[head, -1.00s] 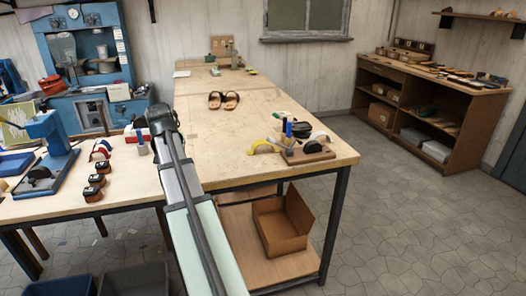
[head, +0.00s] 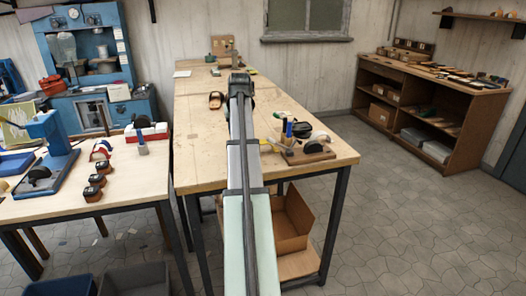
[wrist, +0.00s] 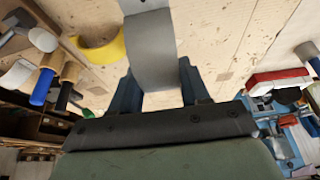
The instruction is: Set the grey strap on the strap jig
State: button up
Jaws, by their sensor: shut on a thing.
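My gripper (wrist: 157,82) is shut on the grey strap (wrist: 150,45), a curved band rising between the two blue fingers in the wrist view. In the head view my gripper (head: 240,82) is above the far part of the long bench; the arm hides its fingers and the strap. I cannot tell for certain which thing is the strap jig. A yellow curved band (wrist: 103,45) lies on the bench beside the grey strap in the wrist view, apart from it.
A wooden tool stand (head: 308,155) with blue-handled tools is right of my arm. A sandal (head: 217,100) lies on the bench, partly hidden by the arm.

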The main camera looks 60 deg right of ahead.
jog(key=shift+f, duration=0.4)
jog(key=shift+w+f, duration=0.1)
jog(key=shift+f, duration=4.5)
jog(key=shift+f, duration=0.1)
jog(key=o, duration=1.1)
jog(key=v, duration=1.2)
